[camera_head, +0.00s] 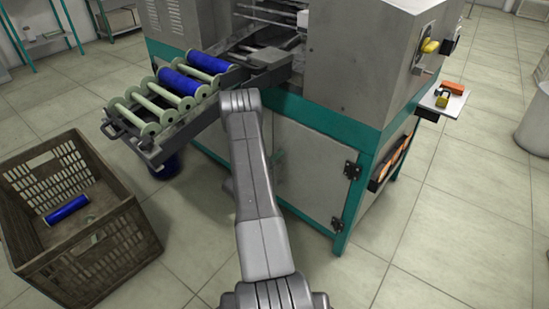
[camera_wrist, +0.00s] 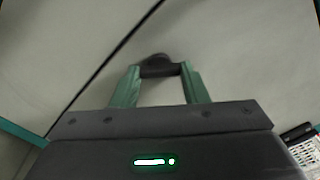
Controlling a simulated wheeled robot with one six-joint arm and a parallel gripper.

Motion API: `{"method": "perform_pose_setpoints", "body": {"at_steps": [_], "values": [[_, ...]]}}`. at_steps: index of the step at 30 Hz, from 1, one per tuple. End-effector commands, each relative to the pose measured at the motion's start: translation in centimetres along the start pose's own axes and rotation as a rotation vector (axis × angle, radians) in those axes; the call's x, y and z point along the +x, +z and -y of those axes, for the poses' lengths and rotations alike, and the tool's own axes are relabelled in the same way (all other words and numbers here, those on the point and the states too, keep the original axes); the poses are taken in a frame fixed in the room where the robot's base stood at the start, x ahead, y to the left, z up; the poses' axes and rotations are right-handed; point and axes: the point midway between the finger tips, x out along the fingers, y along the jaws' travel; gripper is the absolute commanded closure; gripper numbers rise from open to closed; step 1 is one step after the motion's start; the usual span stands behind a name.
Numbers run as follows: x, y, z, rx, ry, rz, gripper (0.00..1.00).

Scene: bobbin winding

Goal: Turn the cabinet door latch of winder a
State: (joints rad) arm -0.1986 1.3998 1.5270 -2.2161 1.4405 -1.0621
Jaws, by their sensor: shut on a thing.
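The winder's pale cabinet door (camera_head: 310,175), framed in teal, is in the middle of the head view and looks shut. In the wrist view, the dark latch (camera_wrist: 158,59) sits on the pale door panel beside a dark diagonal seam. My gripper (camera_wrist: 161,72) has its two green fingers on either side of the latch and is shut on it. The latch's exact angle is hard to read.
A roller rack (camera_head: 145,112) with pale and blue bobbins juts out left of the cabinet. A brown crate (camera_head: 120,240) holding a blue bobbin (camera_head: 67,209) stands on the floor at left. Black hinges (camera_head: 352,170) are on the door's right edge.

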Motion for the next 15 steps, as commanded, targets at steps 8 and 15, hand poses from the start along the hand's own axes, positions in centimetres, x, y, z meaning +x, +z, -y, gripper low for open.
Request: {"method": "perform_pose_setpoints", "body": {"at_steps": [8, 15], "values": [[-0.02, 0.00, 0.02, -0.262, 0.001, -0.001, 0.83], [-0.02, 0.01, 0.02, -0.462, 0.001, 0.000, 0.83]]}}
